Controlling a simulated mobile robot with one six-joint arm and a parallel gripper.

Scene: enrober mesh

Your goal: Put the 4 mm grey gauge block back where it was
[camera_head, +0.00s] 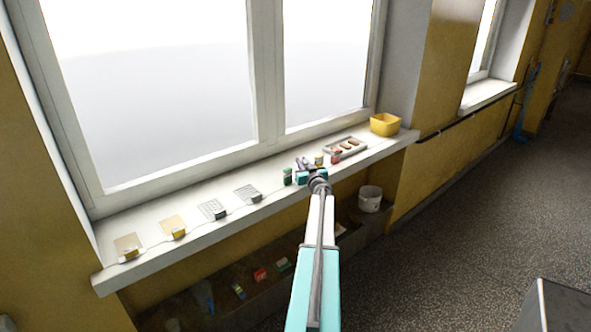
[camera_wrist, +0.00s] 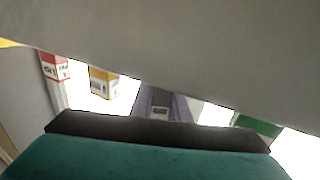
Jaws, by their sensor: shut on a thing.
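My gripper (camera_head: 314,177), teal with dark pads, is at the windowsill, between a green block (camera_head: 287,176) and a yellow block (camera_head: 319,160). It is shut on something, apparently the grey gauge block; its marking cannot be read. A purple-grey thing (camera_head: 303,163) shows just beyond the gripper. In the wrist view a purple-grey shape (camera_wrist: 160,104) stands behind the dark finger pad, between the yellow block (camera_wrist: 103,82) and the green block (camera_wrist: 258,125). I cannot tell whether this shape is the held block or separate. The finger hides its lower picture part.
A red block (camera_head: 336,156), a grey tray (camera_head: 347,148) and a yellow bin (camera_head: 385,124) stand right along the sill (camera_head: 262,204). Several flat mesh samples lie left, including a grid (camera_head: 247,192). The window is close behind. A white bucket (camera_head: 370,198) stands below.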

